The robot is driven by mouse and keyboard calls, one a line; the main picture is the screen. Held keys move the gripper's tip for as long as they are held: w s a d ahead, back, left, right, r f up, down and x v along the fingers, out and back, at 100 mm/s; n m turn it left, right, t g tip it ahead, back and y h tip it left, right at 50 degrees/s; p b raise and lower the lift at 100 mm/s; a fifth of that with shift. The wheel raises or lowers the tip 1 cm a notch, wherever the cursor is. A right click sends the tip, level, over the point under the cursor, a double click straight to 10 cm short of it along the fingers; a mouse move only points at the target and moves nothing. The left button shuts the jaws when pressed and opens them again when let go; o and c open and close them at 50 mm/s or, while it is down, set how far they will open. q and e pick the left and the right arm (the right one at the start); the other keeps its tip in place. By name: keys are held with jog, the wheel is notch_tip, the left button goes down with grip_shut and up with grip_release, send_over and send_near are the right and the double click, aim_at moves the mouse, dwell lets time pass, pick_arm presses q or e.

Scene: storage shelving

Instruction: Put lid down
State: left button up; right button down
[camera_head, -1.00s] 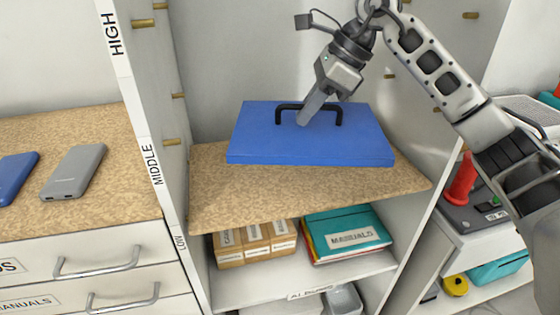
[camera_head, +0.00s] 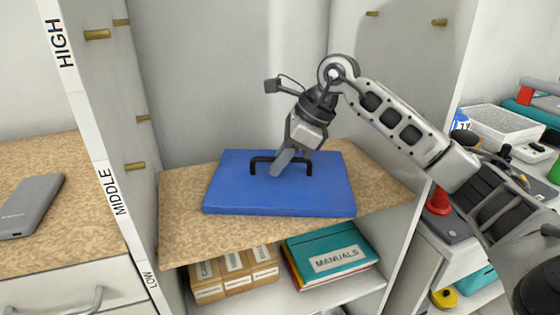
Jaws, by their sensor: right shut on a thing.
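The blue lid (camera_head: 235,192) is a flat rectangular slab with a black handle (camera_head: 262,160) on top. It lies level at the middle shelf board (camera_head: 185,225), appearing to rest on it or just above it; I cannot tell which. My right gripper (camera_head: 277,172) comes down from above and is shut on the black handle. The fingertips are partly hidden against the handle and lid. My left gripper is not in view.
Below the shelf are small cardboard boxes (camera_head: 235,273) and a teal manuals stack (camera_head: 330,250). Side walls with brass pegs (camera_head: 135,166) flank the shelf. A grey power bank (camera_head: 30,205) lies on the left counter. A red object (camera_head: 438,200) stands at right.

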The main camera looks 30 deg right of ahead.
jog(key=c, duration=1.8)
grip_release()
jog(key=shift+f, duration=0.1)
jog(key=shift+c, duration=0.2)
jog(key=o, duration=0.3)
jog(key=shift+o, duration=0.2)
